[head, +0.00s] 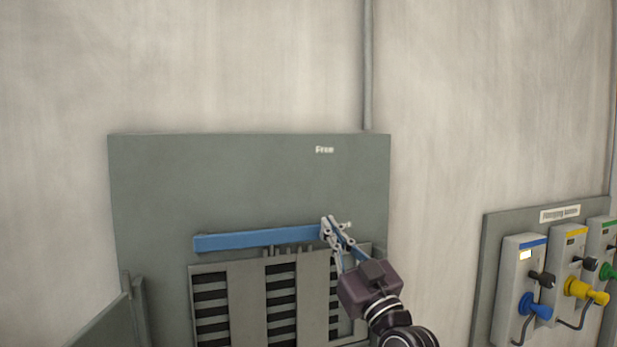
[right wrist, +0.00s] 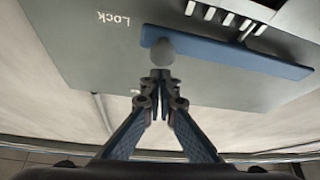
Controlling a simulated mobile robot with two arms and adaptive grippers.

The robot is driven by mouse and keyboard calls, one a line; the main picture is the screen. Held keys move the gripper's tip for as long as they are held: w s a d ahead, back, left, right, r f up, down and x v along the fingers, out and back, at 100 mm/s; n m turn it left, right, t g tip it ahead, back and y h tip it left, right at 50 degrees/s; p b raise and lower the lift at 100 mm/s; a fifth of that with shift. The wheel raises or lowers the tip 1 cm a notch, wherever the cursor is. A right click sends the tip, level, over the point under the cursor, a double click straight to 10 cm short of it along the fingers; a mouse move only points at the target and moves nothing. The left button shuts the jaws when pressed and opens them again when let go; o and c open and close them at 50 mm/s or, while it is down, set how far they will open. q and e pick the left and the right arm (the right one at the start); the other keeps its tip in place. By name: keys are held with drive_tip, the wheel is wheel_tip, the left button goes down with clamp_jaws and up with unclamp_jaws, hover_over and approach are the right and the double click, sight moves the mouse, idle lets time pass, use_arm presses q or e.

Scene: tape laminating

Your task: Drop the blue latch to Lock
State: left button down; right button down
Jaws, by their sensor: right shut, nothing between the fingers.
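The blue latch (head: 255,240) is a long flat bar on a grey-green panel (head: 220,180). In the head view it lies almost level, its right end slightly higher. The right wrist view shows the bar (right wrist: 225,57) with a round grey knob (right wrist: 168,50) near one end. My right gripper (head: 333,228) is at the bar's right end in the head view. In the right wrist view its shut, empty fingertips (right wrist: 160,76) are right by the knob; I cannot tell whether they touch it. A "Free" label (head: 324,149) is above the bar; a "LOCK" label (right wrist: 114,19) shows in the wrist view. My left gripper is out of view.
Below the bar is a grey slotted frame (head: 238,300) with dark louvres. On the right wall, a board (head: 493,270) carries several boxes with blue, yellow and green plugs. A vertical pipe (head: 368,70) runs above the panel.

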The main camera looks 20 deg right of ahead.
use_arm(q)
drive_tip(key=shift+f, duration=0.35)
use_arm(e)
drive_tip(key=shift+s+f+m+h, duration=0.1)
drive_tip(key=shift+f+m+h, duration=0.6)
drive_tip(key=shift+f, duration=0.2)
